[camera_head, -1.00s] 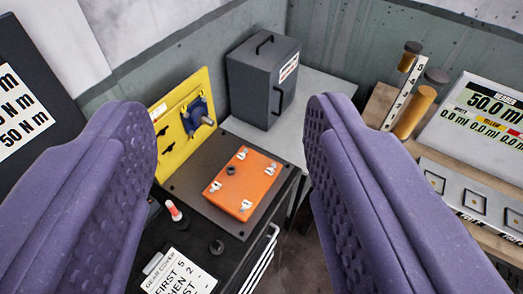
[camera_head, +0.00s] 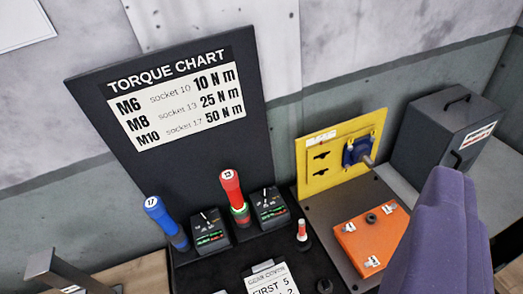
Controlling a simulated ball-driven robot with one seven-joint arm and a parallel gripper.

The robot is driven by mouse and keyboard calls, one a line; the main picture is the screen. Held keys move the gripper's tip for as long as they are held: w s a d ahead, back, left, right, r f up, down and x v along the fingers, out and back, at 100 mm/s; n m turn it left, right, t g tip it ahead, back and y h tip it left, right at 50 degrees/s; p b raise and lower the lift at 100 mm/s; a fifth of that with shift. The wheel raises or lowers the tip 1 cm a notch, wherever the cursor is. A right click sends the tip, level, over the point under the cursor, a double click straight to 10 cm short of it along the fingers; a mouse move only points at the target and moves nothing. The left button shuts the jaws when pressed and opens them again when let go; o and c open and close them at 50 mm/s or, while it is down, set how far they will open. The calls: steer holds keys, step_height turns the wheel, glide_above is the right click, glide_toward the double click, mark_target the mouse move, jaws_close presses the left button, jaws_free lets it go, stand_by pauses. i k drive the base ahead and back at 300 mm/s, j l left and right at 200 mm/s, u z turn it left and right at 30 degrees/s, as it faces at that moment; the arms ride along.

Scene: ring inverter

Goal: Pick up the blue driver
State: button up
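A blue-handled driver (camera_head: 164,219) marked 17 stands tilted at the back left of the dark bench, below the torque chart. A red-handled driver (camera_head: 234,195) marked 13, with a green band, stands to its right. A blue tool (camera_head: 358,151) with a grey shaft is mounted on the yellow panel (camera_head: 315,175). One purple finger of my gripper (camera_head: 438,240) shows at the lower right, in front of the orange block. The other finger is out of view. My gripper is far to the right of the 17 driver and apart from it.
Two small dark display boxes (camera_head: 210,231) (camera_head: 270,208) sit beside the drivers. The torque chart board (camera_head: 185,110) rises behind them. A small red-and-white piece (camera_head: 302,231), a GEAR COVER card (camera_head: 268,280) and an orange block (camera_head: 368,240) are nearby. A dark cabinet (camera_head: 440,130) stands at the right.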

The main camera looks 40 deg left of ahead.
mark_target(154, 206)
steer(key=u, duration=1.6)
steer(key=z, duration=0.7)
steer(key=k+j+z, duration=0.1)
steer(key=j+z, duration=0.3)
steer(key=k+j+z, duration=0.15)
steer(key=z, duration=0.25)
steer(key=k+j+z, duration=0.2)
steer(key=z, duration=0.2)
steer(key=i+j, duration=0.3)
steer(key=j, duration=0.25)
